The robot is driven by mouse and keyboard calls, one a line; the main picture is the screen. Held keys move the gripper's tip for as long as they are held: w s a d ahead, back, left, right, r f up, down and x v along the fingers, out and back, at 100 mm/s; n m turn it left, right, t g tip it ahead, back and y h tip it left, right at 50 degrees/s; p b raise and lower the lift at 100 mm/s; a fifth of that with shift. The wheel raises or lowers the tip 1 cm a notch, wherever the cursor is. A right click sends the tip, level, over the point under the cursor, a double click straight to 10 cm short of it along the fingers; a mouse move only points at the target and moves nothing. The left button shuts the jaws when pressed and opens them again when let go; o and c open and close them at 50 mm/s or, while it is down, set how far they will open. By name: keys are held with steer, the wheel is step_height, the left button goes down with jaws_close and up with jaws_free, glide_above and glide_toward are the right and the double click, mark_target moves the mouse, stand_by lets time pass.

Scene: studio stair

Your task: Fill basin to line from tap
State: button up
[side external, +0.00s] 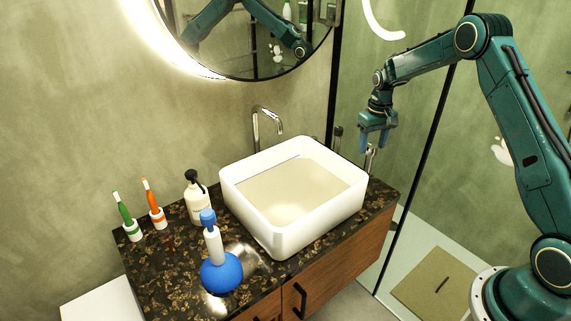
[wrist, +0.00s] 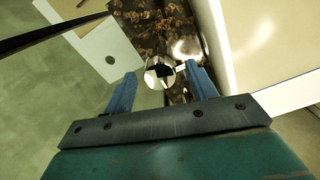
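The white rectangular basin (side external: 252,218) stands on the dark speckled counter, and its wall fills the right of the wrist view (wrist: 222,45). Its inside looks pale beige, with a short thin line (side external: 283,165) near the back wall; I cannot tell the water level clearly. The curved chrome tap (side external: 256,128) rises behind the basin, with no stream visible. A small chrome tap handle (side external: 370,160) stands at the basin's right back corner; its round top (wrist: 158,76) shows between my fingers in the wrist view. My gripper (side external: 374,149) points down, open, just above the handle; contact is unclear.
A blue round-bottomed bottle (side external: 221,272), a soap dispenser (side external: 196,201) and two toothbrushes in holders (side external: 157,216) stand left of the basin on the counter (side external: 175,268). A glass shower panel edge (side external: 420,160) runs close to the right. A round mirror (side external: 240,40) hangs above.

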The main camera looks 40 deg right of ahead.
steer(key=shift+r, duration=0.1)
step_height(320, 180, up, 14)
stand_by(0.8)
stand_by(0.6)
steer(key=s+a+r+n+t, duration=0.2)
steer(key=s+a+r+t, duration=0.1)
steer(key=s+a+r, duration=1.05)
steer(key=s+a+f+t, duration=0.1)
steer(key=s+a, duration=0.1)
steer(key=s, duration=0.4)
steer(key=s+a+f, duration=0.1)
steer(key=s+a, duration=0.2)
steer(key=s, duration=0.4)
steer(key=s+a+f+n+t, duration=0.1)
steer(key=s+a, duration=0.2)
steer(key=s, duration=0.3)
steer(key=shift+s+a+f+t, duration=0.25)
steer(key=shift+s+f+t, duration=0.05)
steer(key=shift+s+f, duration=0.1)
